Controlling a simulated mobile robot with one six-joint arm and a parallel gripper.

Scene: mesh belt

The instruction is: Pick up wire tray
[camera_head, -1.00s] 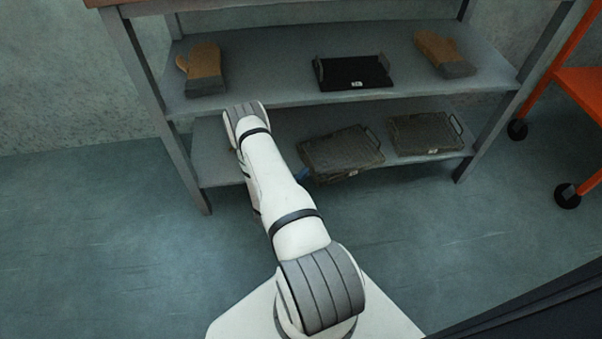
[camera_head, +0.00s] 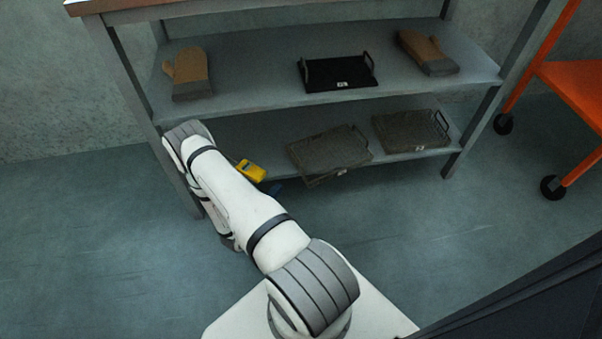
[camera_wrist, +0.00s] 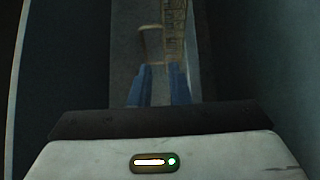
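Two dark mesh wire trays lie on the lower shelf in the head view: one in the middle (camera_head: 328,148), turned and overhanging the shelf's front edge, and one to its right (camera_head: 412,131). In the wrist view, a wire handle loop (camera_wrist: 151,46) and the mesh side of a tray (camera_wrist: 174,28) show just beyond my gripper (camera_wrist: 159,84). Its two blue fingers are apart with an empty gap between them. In the head view only a bit of blue shows, left of the middle tray; my arm hides most of the gripper.
The upper shelf (camera_head: 250,93) holds two brown mitts (camera_head: 190,72) (camera_head: 428,52) and a black tray (camera_head: 338,74). A yellow object (camera_head: 250,170) shows beside my arm near the lower shelf's front. An orange cart (camera_head: 575,90) stands at right. The floor in front is open.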

